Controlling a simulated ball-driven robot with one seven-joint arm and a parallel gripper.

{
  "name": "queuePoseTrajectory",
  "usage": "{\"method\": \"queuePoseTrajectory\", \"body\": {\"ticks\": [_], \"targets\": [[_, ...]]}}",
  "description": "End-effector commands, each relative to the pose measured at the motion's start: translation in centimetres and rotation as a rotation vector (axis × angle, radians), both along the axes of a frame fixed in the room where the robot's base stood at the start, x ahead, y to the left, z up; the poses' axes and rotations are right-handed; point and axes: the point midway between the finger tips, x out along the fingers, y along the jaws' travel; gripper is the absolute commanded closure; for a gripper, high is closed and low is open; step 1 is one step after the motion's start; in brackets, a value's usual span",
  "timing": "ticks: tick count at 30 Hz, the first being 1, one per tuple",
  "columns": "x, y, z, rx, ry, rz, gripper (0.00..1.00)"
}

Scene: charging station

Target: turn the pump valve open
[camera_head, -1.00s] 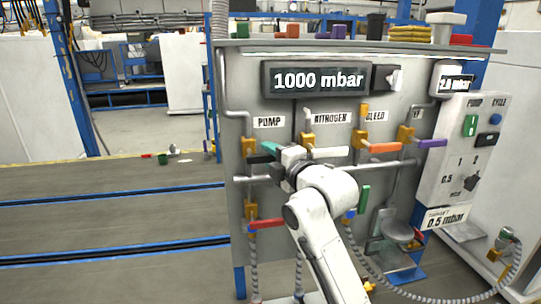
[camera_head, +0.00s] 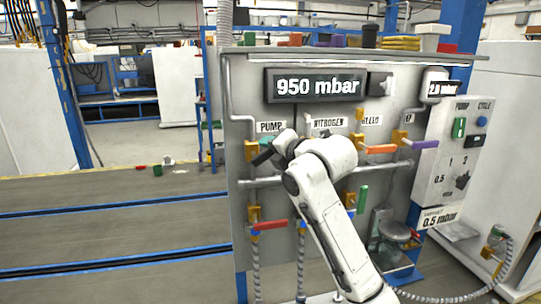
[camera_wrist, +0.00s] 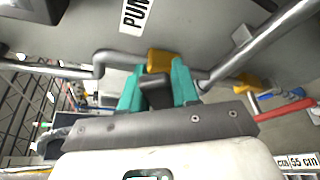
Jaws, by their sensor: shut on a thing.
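The pump valve has a yellow body (camera_head: 251,150) below the PUMP label (camera_head: 271,127) at the panel's left. In the wrist view, its yellow body (camera_wrist: 160,60) sits just beyond my fingertips. My gripper (camera_wrist: 157,88) is shut with its teal fingers on either side of the dark valve handle (camera_wrist: 155,95). In the head view, my gripper (camera_head: 266,155) is at the valve, and my wrist hides much of the handle. I cannot tell the handle's exact angle. The pressure display (camera_head: 317,86) reads 950 mbar.
Other valves carry orange (camera_head: 381,149), purple (camera_head: 425,145), green (camera_head: 362,199) and red (camera_head: 270,225) handles. A horizontal pipe (camera_head: 262,182) runs below the pump valve. A control box (camera_head: 450,165) stands at the right. The floor (camera_head: 110,220) to the left is largely clear.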

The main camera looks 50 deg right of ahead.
Motion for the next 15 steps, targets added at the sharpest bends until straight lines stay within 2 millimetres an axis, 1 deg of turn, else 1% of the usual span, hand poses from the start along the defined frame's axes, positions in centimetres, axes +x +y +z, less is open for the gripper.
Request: {"method": "queuePoseTrajectory", "body": {"ticks": [15], "targets": [[1.0, 1.4, 1.7, -0.408, 0.278, -0.001, 1.0]]}}
